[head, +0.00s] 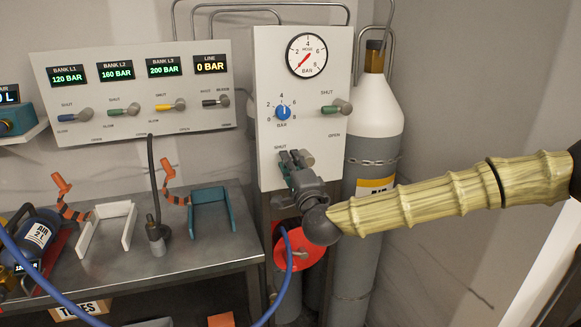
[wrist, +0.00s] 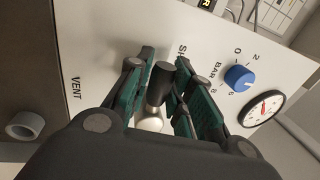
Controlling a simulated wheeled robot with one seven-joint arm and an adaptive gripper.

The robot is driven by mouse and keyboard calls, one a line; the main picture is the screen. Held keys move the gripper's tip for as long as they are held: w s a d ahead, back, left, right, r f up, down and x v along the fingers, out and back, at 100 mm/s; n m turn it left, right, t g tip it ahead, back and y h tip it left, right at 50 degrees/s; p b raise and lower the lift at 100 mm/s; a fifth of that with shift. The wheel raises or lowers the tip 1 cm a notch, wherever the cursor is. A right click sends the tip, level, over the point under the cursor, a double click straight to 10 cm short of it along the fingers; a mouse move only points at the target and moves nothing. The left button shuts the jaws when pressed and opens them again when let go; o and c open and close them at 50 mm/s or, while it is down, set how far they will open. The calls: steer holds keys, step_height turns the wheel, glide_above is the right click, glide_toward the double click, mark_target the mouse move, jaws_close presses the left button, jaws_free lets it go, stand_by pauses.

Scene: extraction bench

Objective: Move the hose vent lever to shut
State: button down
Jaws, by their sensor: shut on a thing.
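The hose vent lever has a black handle (wrist: 159,88) on a pale metal pivot. It is on the grey-white panel, with the word VENT to its left in the wrist view. In that view the handle points up, its end close to a partly hidden label that starts "SH". My gripper (wrist: 164,76) has its green-padded fingers on both sides of the handle, shut on it. In the head view my gripper (head: 292,158) is at the panel's lower part, just below the word SHUT. It covers most of the lever there; a pale metal knob (head: 307,158) shows beside the fingers.
A blue regulator knob (head: 283,112), a gauge (head: 306,55) and a green lever (head: 332,108) are above on the same panel. A gas cylinder (head: 375,110) stands to the right. A red hose reel (head: 312,245) is below. The bench (head: 190,255) is at left.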

steer(key=shift+r, duration=0.1)
steer(key=c, duration=1.3)
jaws_free()
steer(key=shift+d, duration=0.1)
steer(key=shift+o, duration=0.2)
steer(key=v, duration=1.2)
